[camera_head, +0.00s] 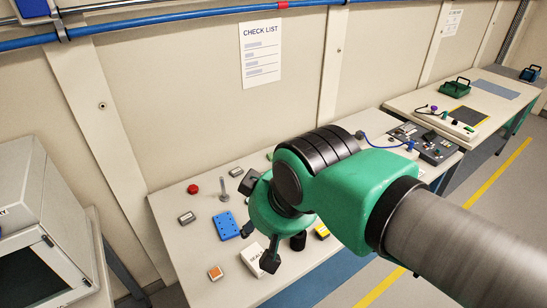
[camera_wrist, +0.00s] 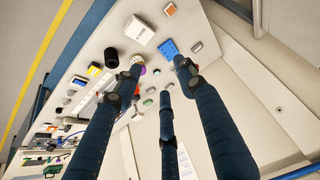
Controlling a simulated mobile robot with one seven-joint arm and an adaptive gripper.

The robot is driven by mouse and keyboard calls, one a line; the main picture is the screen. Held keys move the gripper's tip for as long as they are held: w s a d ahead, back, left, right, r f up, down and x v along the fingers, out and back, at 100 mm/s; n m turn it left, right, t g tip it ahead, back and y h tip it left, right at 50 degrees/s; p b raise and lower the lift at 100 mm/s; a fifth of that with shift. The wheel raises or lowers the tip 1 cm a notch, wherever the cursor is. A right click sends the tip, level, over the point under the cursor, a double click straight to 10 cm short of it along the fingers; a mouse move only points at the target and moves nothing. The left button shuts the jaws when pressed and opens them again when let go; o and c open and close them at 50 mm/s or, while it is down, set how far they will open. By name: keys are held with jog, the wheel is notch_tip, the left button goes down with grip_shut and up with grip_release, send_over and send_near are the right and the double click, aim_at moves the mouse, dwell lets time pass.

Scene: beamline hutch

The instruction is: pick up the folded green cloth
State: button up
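I cannot make out a folded green cloth with certainty. A small greenish item (camera_head: 270,156) shows at the back of the near bench, partly hidden by my arm. What may be the same item shows in the wrist view (camera_wrist: 147,103), too small to tell its shape. My gripper (camera_wrist: 160,78) has its three dark fingers spread apart above the bench with nothing seen between the tips. In the head view my arm hides part of the bench top.
The near bench (camera_head: 180,255) holds a blue block with holes (camera_head: 227,226), a white box (camera_head: 252,258), a red knob (camera_head: 193,188), an orange-topped block (camera_head: 215,272) and a black cylinder (camera_head: 298,241). A control panel (camera_head: 430,145) stands at its right end. A wall rises behind.

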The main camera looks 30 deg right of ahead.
jog(key=o, duration=1)
jog(key=shift+c, duration=0.2)
